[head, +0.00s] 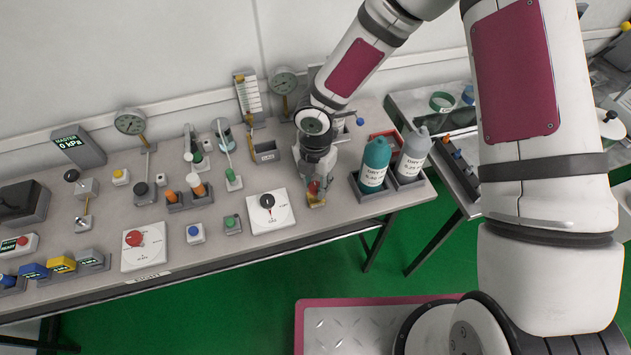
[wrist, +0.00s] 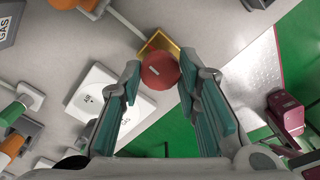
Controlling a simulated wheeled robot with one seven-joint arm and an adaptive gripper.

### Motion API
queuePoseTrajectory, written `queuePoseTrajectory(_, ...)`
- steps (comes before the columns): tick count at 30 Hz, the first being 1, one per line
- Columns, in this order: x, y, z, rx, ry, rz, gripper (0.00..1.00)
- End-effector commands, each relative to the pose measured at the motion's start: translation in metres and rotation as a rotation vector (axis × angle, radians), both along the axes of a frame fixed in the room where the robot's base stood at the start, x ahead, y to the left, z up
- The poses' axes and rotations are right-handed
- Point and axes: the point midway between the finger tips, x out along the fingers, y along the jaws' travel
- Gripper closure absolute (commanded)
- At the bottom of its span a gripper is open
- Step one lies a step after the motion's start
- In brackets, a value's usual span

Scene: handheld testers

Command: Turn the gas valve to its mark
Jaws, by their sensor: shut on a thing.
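A red round knob (wrist: 160,70) with a small pale label sits over a brass-coloured base (wrist: 158,42) in the wrist view. I take it to be the gas valve. In the head view the red knob (head: 313,187) shows at the front edge of the bench, above its brass base (head: 317,202). My gripper (wrist: 160,78) is shut on the red knob, one teal-padded finger on each side. In the head view my gripper (head: 316,172) points down over it. A white plate (wrist: 90,93) beside the fingers bears small print. I cannot make out the valve's mark.
A dial plate with a black knob (head: 267,201) lies left of my gripper. A teal bottle (head: 374,165) and a grey bottle (head: 413,155) stand close on the right. Gauges and small devices crowd the bench (head: 350,209). Green floor lies beyond its front edge.

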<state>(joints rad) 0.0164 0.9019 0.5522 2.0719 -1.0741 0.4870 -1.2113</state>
Motion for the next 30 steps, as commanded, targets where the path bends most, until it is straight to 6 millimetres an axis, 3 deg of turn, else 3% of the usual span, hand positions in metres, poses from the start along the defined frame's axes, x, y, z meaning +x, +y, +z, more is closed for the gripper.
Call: queuePoseTrajectory(30, 0.0005, 0.0002, -0.0001, 0.0, -0.001, -0.89, 0.97)
